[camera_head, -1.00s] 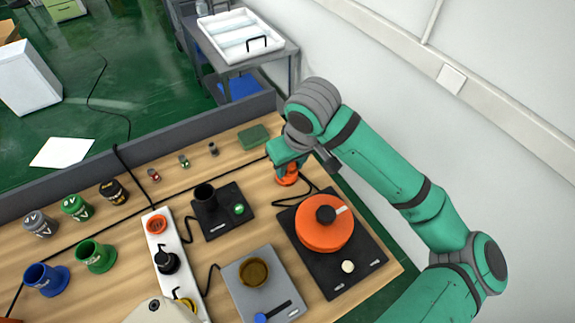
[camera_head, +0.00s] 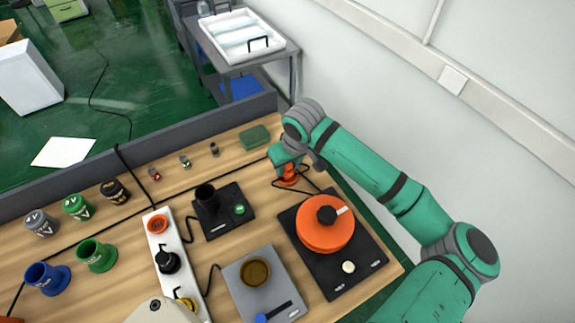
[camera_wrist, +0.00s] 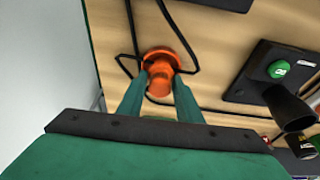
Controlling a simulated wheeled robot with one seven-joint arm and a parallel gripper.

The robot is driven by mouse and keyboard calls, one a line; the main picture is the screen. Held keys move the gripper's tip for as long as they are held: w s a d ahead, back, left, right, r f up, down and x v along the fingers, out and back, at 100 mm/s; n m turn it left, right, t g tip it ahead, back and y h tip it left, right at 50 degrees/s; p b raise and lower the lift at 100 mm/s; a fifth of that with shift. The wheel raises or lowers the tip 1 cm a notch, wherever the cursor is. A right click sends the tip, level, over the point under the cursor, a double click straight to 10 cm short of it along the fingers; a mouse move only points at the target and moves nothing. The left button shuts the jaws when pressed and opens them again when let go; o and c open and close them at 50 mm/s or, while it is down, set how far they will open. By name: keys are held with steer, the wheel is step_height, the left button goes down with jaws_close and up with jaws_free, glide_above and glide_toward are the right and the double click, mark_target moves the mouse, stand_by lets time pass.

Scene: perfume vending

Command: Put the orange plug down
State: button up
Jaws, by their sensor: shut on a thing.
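The orange plug (camera_head: 288,176) is at the far right part of the wooden table, behind the orange pot. My gripper (camera_head: 286,166) is directly above it. In the wrist view my gripper (camera_wrist: 160,88) has a green finger on each side of the orange plug (camera_wrist: 161,66) and is shut on it. The plug's wide flange is at or very near the table top; I cannot tell whether it touches. Black cord lies around it.
The orange pot (camera_head: 325,236) sits on a black hotplate (camera_head: 350,270) in front of the plug. A black device (camera_head: 222,222) with a green knob is to the left. A green block (camera_head: 255,137) lies behind. The white power strip (camera_head: 171,258) has an orange socket at its far end.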

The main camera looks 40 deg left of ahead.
steer(key=shift+f, duration=0.15)
steer(key=o, duration=1)
steer(key=shift+o, duration=0.2)
steer(key=v, duration=1.2)
steer(key=shift+r, duration=0.25)
